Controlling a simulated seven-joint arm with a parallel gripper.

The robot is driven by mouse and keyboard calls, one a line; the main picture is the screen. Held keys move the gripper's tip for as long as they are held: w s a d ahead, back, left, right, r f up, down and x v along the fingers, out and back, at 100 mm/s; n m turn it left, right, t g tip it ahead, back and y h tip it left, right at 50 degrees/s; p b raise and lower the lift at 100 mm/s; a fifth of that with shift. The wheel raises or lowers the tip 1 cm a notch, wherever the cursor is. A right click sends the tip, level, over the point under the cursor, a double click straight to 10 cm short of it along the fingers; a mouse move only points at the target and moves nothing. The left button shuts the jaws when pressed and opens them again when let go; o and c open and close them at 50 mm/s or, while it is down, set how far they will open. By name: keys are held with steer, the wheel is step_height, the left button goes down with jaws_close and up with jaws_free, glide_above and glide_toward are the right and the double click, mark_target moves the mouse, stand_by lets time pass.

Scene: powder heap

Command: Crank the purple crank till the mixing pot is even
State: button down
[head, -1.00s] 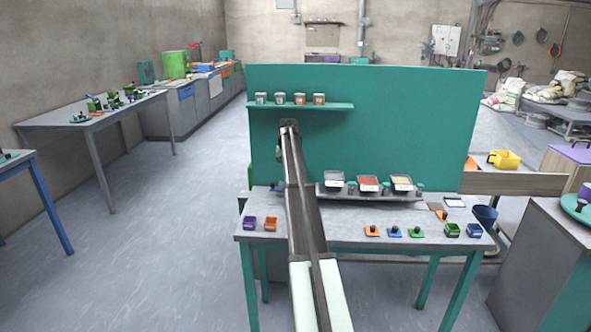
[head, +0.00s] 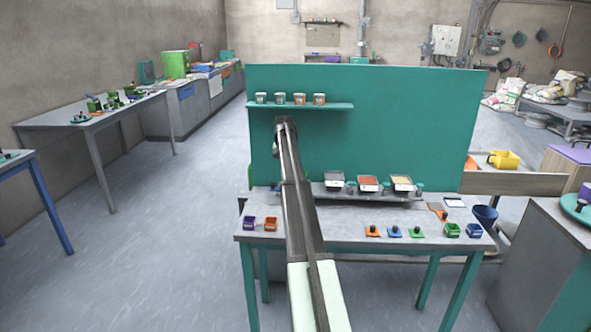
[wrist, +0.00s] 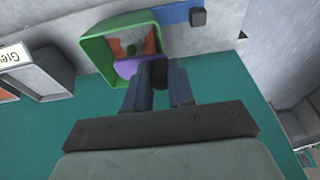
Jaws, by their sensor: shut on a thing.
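The mixing pot (wrist: 96,48) shows in the wrist view as a green, square-walled box with orange-brown and pale grey areas inside and a small green piece in the middle. The purple crank (wrist: 126,68) lies at the pot's near edge. My gripper (wrist: 158,76) is shut on the crank's dark knob (wrist: 157,70), just outside the pot's near right corner. The fingers partly cover the knob. In the head view my arm hides the gripper, pot and crank.
In the head view, three trays of powder (head: 367,182) stand on a rack right of my arm. Small purple (head: 249,223) and orange (head: 271,224) boxes sit at the bench's left. Several lidded or knobbed pieces line the right front. A teal panel (head: 410,120) stands behind.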

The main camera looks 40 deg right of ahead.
steer(key=shift+w+d, duration=0.4)
steer(key=shift+d, duration=0.2)
steer(key=shift+d, duration=0.1)
steer(key=shift+w+d, duration=0.15)
steer(key=shift+d, duration=1.15)
steer(key=shift+s+d, duration=0.55)
steer(key=shift+d, duration=0.3)
steer(key=shift+s+d, duration=0.45)
steer(key=shift+s, duration=0.25)
